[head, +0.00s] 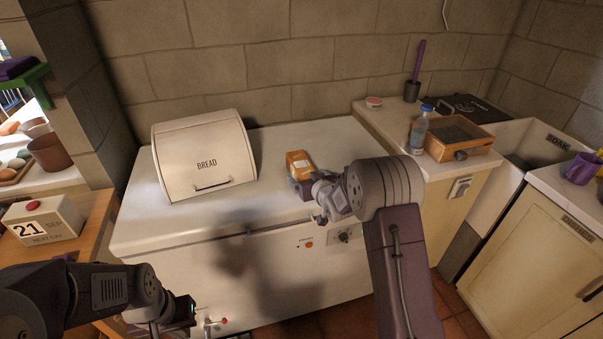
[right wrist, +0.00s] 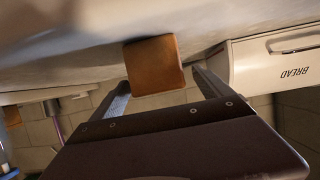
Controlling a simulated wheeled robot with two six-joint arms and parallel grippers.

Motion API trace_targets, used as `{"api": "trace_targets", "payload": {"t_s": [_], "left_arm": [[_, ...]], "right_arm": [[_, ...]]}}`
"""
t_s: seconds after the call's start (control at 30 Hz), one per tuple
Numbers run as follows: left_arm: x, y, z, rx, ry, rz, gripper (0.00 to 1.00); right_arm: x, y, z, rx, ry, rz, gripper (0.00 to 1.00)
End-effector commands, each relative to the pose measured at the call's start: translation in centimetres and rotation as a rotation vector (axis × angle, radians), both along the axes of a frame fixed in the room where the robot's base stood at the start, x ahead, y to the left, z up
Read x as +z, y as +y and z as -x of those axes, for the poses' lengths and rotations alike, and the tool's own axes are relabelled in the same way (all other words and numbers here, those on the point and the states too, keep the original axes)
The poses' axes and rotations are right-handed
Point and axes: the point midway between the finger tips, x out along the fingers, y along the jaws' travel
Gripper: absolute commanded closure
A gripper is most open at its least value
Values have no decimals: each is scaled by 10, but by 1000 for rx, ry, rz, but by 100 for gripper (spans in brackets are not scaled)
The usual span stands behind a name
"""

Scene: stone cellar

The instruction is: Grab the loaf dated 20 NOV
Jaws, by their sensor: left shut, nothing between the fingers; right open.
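A loaf-shaped brown-orange packet (head: 298,160) lies on the white chest top, right of the bread bin. No date on it can be read. My right gripper (head: 304,187) is at its near side and partly hides it. In the right wrist view the loaf (right wrist: 155,65) shows its flat brown face between the tips of the open right gripper (right wrist: 162,85). I cannot tell whether the fingers touch it. My left gripper (head: 196,316) is shut and empty, low in front of the chest.
The closed bread bin (head: 205,158) stands on the chest top (head: 140,225). A date block (head: 42,218) reading 21 SEP is on the wooden table at left. A bottle (head: 419,132) and wooden box (head: 458,138) stand on the right counter. The chest's front left top is clear.

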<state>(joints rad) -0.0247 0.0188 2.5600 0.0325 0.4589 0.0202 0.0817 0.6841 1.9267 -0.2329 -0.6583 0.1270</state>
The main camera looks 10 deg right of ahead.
Motion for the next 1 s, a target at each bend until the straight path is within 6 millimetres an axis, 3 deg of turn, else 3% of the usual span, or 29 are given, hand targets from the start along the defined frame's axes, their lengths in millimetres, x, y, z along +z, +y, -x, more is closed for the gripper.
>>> {"api": "trace_targets", "payload": {"t_s": [0.17,0.43,0.7,1.0], "left_arm": [[0,0,0,0,0,0,100],[1,0,0,0,0,0,100],[1,0,0,0,0,0,100],[1,0,0,0,0,0,100]], "right_arm": [[-4,0,-7,0,2,0,11],[-23,2,-46,-1,2,1,11],[-24,2,-51,-1,2,1,11],[-24,2,-51,-1,1,0,86]]}}
